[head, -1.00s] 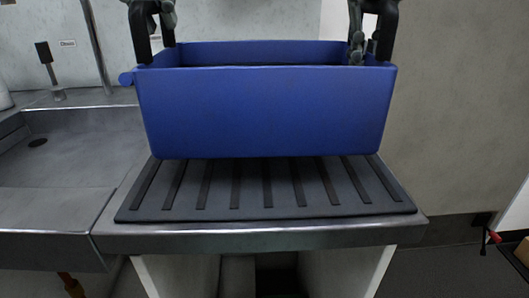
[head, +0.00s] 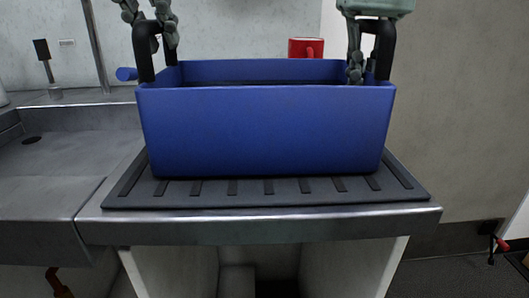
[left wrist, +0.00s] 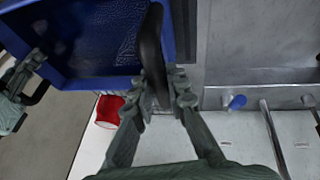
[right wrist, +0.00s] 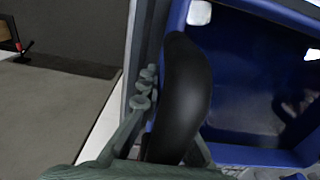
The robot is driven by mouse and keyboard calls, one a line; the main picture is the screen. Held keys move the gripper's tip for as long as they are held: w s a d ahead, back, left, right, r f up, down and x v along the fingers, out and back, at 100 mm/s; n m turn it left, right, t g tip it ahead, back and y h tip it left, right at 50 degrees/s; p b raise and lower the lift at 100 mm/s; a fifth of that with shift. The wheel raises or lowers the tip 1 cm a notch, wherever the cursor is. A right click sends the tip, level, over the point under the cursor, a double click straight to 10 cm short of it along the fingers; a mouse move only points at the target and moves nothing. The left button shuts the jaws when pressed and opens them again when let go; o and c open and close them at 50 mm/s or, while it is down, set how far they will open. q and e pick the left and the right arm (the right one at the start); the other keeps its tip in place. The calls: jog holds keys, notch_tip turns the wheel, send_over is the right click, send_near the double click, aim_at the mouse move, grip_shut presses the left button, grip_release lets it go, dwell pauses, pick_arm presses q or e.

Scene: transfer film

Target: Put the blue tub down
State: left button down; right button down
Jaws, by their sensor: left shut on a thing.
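The blue tub (head: 265,130) is upright and about level over the black ribbed mat (head: 265,194) on the metal counter. Its lower edge looks on or just above the mat; I cannot tell if it touches. My left gripper (head: 168,45) is shut on the tub's black left handle (head: 144,45); its fingers show around it in the left wrist view (left wrist: 168,92). My right gripper (head: 356,68) is at the right handle (head: 386,45). In the right wrist view its fingers lie on both sides of that handle (right wrist: 186,95), one partly hidden behind it.
A red cup (head: 306,48) stands behind the tub; it also shows in the left wrist view (left wrist: 108,112). A metal sink (head: 75,158) lies to the left. A grey wall (head: 455,120) stands to the right.

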pick_arm(q)
jog(key=c, duration=1.9)
grip_release()
jog(key=shift+f, duration=0.15)
jog(key=shift+c, duration=0.2)
pick_arm(e)
jog(key=c, duration=2.2)
grip_release()
jog(key=shift+f, duration=0.25)
pick_arm(q)
jog(key=shift+o, duration=1.1)
jog(key=shift+s, duration=0.1)
pick_arm(e)
jog(key=shift+o, duration=1.4)
jog(key=shift+s+r, duration=0.1)
pick_arm(q)
jog(key=shift+o, duration=1.1)
pick_arm(e)
jog(key=shift+o, duration=1)
jog(key=shift+r, duration=0.1)
pick_arm(q)
jog(key=v, duration=1.2)
pick_arm(e)
notch_tip(320, 180, up, 12)
jog(key=shift+f, duration=0.1)
